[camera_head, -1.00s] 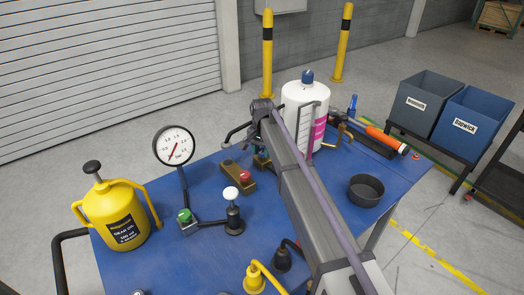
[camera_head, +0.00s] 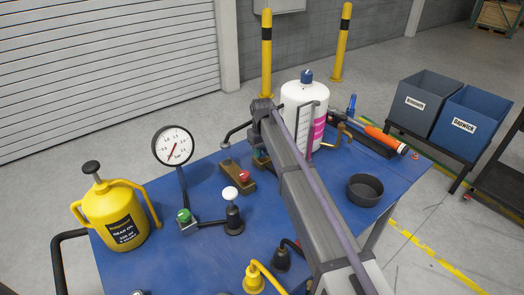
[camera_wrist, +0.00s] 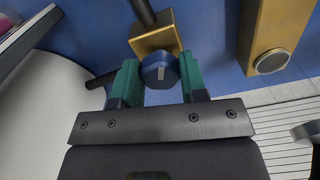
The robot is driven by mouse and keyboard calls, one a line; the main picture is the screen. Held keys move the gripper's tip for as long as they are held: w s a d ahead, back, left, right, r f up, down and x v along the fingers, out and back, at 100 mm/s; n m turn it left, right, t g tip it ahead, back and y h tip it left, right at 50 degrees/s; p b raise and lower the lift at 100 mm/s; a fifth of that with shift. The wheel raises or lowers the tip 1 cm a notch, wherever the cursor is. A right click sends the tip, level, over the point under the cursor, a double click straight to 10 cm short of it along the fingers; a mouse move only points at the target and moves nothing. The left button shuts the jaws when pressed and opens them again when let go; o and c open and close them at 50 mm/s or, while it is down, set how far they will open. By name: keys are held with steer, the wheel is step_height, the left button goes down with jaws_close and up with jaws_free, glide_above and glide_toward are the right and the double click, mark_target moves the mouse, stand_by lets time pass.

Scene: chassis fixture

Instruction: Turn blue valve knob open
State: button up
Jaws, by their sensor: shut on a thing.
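In the wrist view, the round blue valve knob (camera_wrist: 160,71) sits at the front of a brass valve body (camera_wrist: 153,42). A pale mark on its face points roughly up and down in the picture. My gripper (camera_wrist: 160,80) has its two green fingers on either side of the knob and is shut on it.
A white bottle (camera_head: 298,97) stands close behind my arm. A brass block with a red button (camera_head: 243,176), a pressure gauge (camera_head: 173,146), a white-topped lever (camera_head: 231,195) and a yellow oil can (camera_head: 112,215) are to the left. A dark bowl (camera_head: 365,189) is to the right.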

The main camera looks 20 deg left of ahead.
mark_target(263, 151)
steer(key=shift+n, duration=2.3)
steer(key=o, duration=0.9)
steer(key=shift+w, duration=0.1)
step_height(263, 151, up, 11)
steer(key=p, duration=1)
steer(key=shift+f+p, duration=0.1)
steer(key=shift+p, duration=0.3)
